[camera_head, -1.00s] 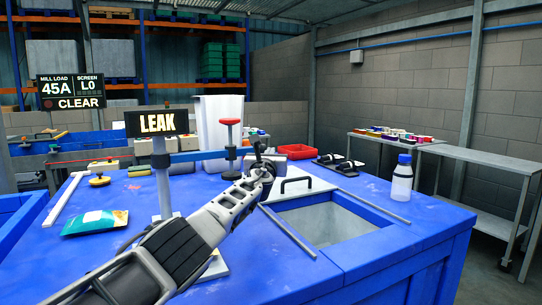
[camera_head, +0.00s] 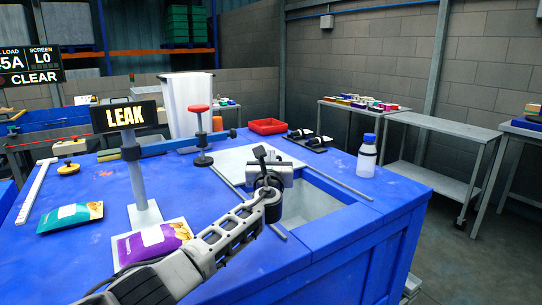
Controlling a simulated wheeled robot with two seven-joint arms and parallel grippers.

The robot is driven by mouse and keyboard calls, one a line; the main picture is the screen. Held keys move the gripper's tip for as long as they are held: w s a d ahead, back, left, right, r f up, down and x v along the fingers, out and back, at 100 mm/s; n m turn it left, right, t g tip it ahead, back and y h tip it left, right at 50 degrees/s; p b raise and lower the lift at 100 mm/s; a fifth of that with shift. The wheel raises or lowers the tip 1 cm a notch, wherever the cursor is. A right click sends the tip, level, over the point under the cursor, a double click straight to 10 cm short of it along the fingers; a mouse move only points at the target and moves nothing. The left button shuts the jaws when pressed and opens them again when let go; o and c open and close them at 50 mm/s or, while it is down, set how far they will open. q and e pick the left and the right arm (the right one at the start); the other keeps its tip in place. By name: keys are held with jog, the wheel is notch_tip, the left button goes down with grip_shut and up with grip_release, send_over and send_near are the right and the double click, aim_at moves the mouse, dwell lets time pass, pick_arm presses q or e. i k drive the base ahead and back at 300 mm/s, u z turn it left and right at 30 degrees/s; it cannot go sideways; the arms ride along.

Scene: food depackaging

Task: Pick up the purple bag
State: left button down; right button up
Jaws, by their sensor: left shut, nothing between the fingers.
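The purple bag (camera_head: 150,243), with a white label and an orange patch at its right end, lies flat on a pale plate at the near left of the blue table (camera_head: 85,245). My left arm passes just right of the bag and covers part of its near edge. My left gripper (camera_head: 262,156) is beyond and right of the bag, over the near edge of the white lid beside the square opening. It is shut and holds nothing. My right gripper is not in view.
A teal bag (camera_head: 70,216) lies left of the LEAK sign post (camera_head: 137,180). A red-topped stand (camera_head: 201,135), a red tray (camera_head: 267,126) and a white bottle (camera_head: 367,158) stand farther back. The square opening (camera_head: 308,204) is at the right.

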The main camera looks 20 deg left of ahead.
aim_at(130, 252)
jog(key=k, duration=1)
